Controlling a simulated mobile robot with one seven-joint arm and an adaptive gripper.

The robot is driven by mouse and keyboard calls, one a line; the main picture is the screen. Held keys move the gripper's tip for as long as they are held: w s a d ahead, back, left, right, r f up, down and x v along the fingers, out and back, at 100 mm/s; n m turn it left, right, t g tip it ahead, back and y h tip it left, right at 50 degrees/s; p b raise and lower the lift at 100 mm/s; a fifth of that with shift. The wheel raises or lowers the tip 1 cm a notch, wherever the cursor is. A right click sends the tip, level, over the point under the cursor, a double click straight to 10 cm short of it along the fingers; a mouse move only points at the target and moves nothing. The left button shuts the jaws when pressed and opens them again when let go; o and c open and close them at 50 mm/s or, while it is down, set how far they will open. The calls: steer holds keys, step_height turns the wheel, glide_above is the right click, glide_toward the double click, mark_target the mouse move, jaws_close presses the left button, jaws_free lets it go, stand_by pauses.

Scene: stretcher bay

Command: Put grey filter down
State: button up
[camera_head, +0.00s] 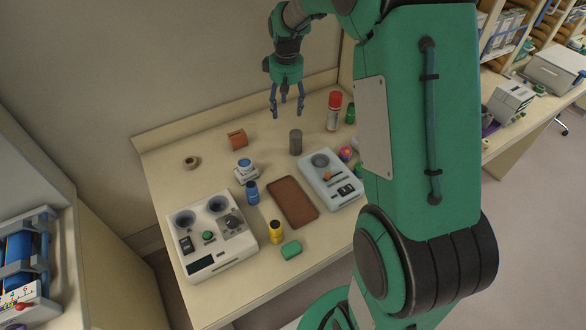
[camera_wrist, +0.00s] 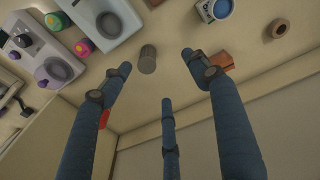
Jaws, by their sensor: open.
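The grey filter (camera_head: 296,142) is a grey cylinder standing upright on the bench, behind the brown tray and left of the red-capped can. It also shows in the wrist view (camera_wrist: 148,59), ahead of and apart from the fingers. My gripper (camera_head: 287,112) is open and empty, raised above the back of the bench, behind the filter. In the wrist view its blue fingers (camera_wrist: 160,85) are spread wide with nothing between them.
A brown tray (camera_head: 293,203) lies mid-bench between two grey-white devices (camera_head: 212,238) (camera_head: 331,180). A red-capped can (camera_head: 334,111) stands right of the filter. An orange-brown block (camera_head: 237,139) and a small ring (camera_head: 191,162) lie left. Bench around the filter's left side is clear.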

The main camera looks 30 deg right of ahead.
steer(key=s+a+r+t, duration=0.1)
steer(key=s+a+r, duration=0.45)
steer(key=s, duration=0.25)
steer(key=s+a+r+m+t, duration=0.1)
steer(key=s+a+r, duration=0.45)
steer(key=s, duration=0.35)
steer(key=s+a+r+t, duration=0.1)
steer(key=s+a+r, duration=0.3)
steer(key=s+r, duration=0.3)
steer(key=s+a+f+m+t, duration=0.1)
steer(key=s+a, duration=0.3)
steer(key=s, duration=0.9)
steer(key=shift+f, duration=0.6)
steer(key=shift+f, duration=0.1)
step_height(320, 180, down, 6)
steer(key=b, duration=0.6)
steer(key=shift+r, duration=0.2)
